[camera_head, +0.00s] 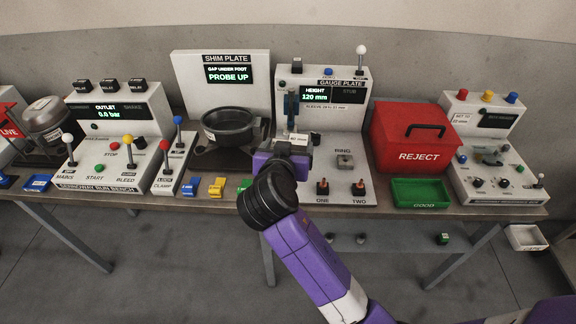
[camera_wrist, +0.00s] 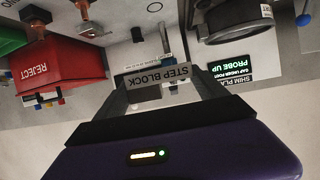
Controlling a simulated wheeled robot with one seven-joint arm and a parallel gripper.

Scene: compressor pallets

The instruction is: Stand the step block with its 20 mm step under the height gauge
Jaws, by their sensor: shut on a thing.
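My gripper (camera_wrist: 160,88) is shut on the step block (camera_wrist: 158,76), whose grey face with the STEP BLOCK label lies between the two fingers in the wrist view. In the head view my gripper (camera_head: 290,148) is at the front of the gauge plate station, with a small pale part of the block (camera_head: 298,138) showing at it. The height gauge (camera_head: 290,104) stands just behind, a dark upright part on the white gauge plate panel (camera_head: 335,118). Its display (camera_head: 316,94) reads HEIGHT 120 mm. The block's steps and underside are hidden.
The shim plate station (camera_head: 220,62) with a dark round pan (camera_head: 230,122) is to the left. A red REJECT box (camera_head: 412,138) and a green GOOD tray (camera_head: 420,192) are to the right. A ring (camera_head: 345,161) and two orange-tipped pegs stand on the panel's front.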

